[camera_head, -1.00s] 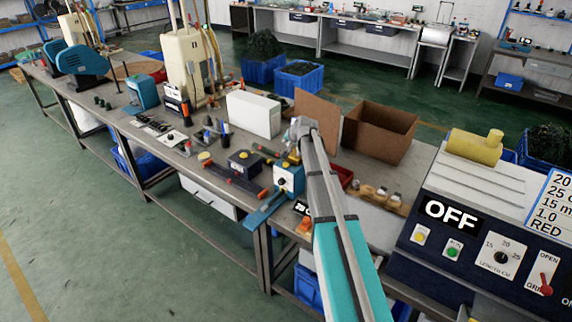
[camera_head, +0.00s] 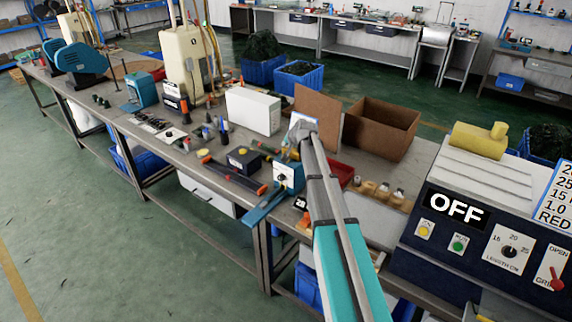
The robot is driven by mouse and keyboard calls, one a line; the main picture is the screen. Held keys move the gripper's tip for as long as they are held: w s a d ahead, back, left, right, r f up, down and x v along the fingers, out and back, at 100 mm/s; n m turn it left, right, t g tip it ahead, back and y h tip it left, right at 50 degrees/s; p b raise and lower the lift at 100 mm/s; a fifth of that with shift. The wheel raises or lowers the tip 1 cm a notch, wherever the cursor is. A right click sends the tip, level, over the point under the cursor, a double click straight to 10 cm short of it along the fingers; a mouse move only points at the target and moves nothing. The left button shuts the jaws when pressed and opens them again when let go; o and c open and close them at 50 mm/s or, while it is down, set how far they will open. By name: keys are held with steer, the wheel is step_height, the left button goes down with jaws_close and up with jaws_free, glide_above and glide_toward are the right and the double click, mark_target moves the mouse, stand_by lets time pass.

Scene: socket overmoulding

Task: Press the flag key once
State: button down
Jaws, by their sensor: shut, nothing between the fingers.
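My arm reaches from the bottom of the head view over the bench. Its end, my gripper (camera_head: 291,154), is small and partly hidden behind my wrist; it looks shut and empty. It is above and close to a blue device (camera_head: 288,178) with a white dial face. A small black box with a yellow button (camera_head: 241,158) stands left of it. On the right, a dark blue machine panel (camera_head: 480,255) has an OFF display, a yellow key (camera_head: 425,230) and a green key (camera_head: 459,243). Key labels are too small to read surely, so I cannot tell which is the flag key.
A white box (camera_head: 253,110), an upright brown board (camera_head: 317,112) and an open brown carton (camera_head: 381,131) stand behind my gripper. A red tray (camera_head: 341,173) lies to its right. Small tools and parts crowd the bench on the left. A small dark display is partly hidden by my arm.

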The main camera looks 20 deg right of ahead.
steer(key=shift+f+b, duration=1.95)
steer(key=shift+f, duration=0.3)
steer(key=shift+f+b, duration=0.85)
stand_by(0.8)
steer(key=shift+r, duration=0.2)
stand_by(0.3)
steer(key=shift+r+p, duration=0.65)
steer(key=shift+p, duration=0.2)
steer(key=shift+r, duration=0.1)
steer(key=shift+r+p, duration=2.4)
steer(key=shift+p, duration=0.1)
